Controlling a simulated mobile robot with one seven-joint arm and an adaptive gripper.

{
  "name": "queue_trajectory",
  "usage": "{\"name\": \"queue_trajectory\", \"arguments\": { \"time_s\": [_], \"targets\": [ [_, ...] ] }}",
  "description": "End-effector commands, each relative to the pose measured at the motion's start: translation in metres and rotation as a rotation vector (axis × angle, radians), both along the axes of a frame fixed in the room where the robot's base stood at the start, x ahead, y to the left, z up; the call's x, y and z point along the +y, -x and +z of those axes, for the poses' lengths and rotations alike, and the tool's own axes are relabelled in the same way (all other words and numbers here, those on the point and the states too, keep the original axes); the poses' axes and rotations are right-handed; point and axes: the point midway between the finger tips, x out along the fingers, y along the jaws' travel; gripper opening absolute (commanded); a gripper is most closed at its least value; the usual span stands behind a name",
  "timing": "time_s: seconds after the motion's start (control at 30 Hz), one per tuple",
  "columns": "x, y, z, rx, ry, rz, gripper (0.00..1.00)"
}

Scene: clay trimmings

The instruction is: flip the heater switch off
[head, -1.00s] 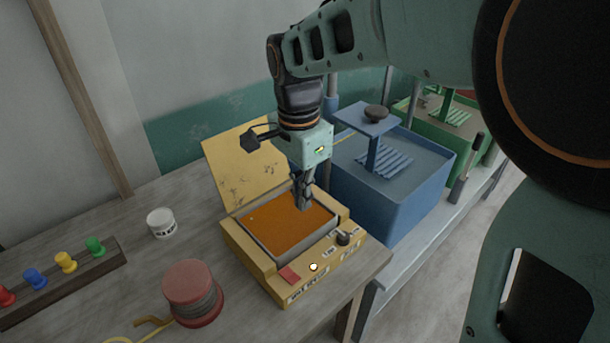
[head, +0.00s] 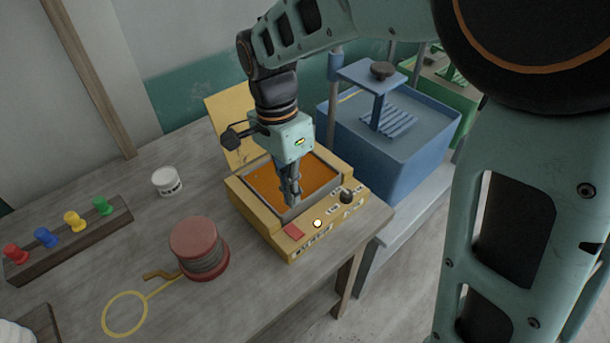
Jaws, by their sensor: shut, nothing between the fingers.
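The heater is a yellow box (head: 268,228) on the wooden table, with an orange-filled basin in its top and its lid standing open behind. On its front panel are a red switch (head: 293,231), a small glowing lamp (head: 317,223) and a dark knob (head: 347,197). Whether the switch is on or off cannot be read from its tilt. My gripper (head: 291,202) points down, shut and empty, appearing over the front part of the basin, behind the switch in the picture. The switch is in full view, and I see no contact with it.
A red spool (head: 199,249) with wire stands left of the heater, and a white jar (head: 167,182) farther back. A rack of coloured pegs (head: 73,226) lies at left. A blue tank (head: 400,160) stands close behind the heater at right. The table's front edge is near the heater.

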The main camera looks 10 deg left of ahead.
Motion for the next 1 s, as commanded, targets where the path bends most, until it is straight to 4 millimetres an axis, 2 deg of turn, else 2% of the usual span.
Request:
{"name": "queue_trajectory", "arguments": {
  "time_s": [0.03, 0.2, 0.43, 0.6, 1.0],
  "targets": [
    [-0.002, 0.002, -0.012, 0.005, 0.003, 0.000, 0.00],
    [-0.006, 0.005, -0.048, 0.004, 0.003, 0.001, 0.00],
    [-0.009, 0.008, -0.082, 0.003, 0.002, 0.000, 0.00],
    [-0.010, 0.008, -0.092, -0.001, 0.001, 0.001, 0.00],
    [-0.010, 0.008, -0.094, -0.005, -0.004, 0.000, 0.00]
  ]
}}
